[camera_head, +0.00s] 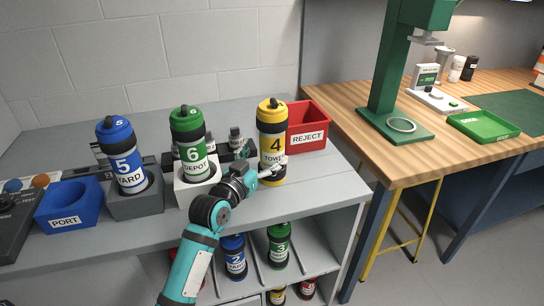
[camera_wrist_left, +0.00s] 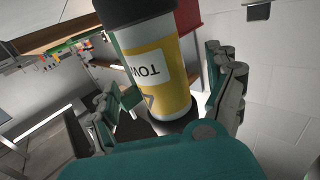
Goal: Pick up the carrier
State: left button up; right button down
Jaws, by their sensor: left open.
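In the left wrist view, the yellow carrier (camera_wrist_left: 165,75) stands between the two spread fingers of my open left gripper (camera_wrist_left: 165,85). I cannot tell whether either finger touches it. Blue carrier 5 (camera_head: 125,160) and green carrier 6 (camera_head: 191,150) sit in holders to the left. My right gripper is out of view.
A red REJECT bin (camera_head: 310,138) is right behind the yellow carrier. A blue PORT holder (camera_head: 70,207) stands at the left. More carriers, including blue 2 (camera_head: 235,260) and green 3 (camera_head: 279,246), are on the shelf below. The bench front right is clear.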

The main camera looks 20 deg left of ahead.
aim_at(266, 152)
pick_arm(q)
jog(key=w, duration=0.2)
jog(key=w+d, duration=0.1)
jog(key=shift+w+r, duration=0.25)
jog(key=shift+w, duration=0.15)
jog(key=shift+w+d, duration=0.1)
jog(key=shift+w, duration=0.2)
jog(key=c, duration=0.9)
jog(key=shift+s, duration=0.1)
jog(key=c, duration=0.5)
jog(key=shift+c, duration=0.3)
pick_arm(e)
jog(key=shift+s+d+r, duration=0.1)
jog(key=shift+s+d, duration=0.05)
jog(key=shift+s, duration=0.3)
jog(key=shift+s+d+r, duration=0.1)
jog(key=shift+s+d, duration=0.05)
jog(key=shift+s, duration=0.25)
pick_arm(q)
jog(key=shift+r, duration=0.1)
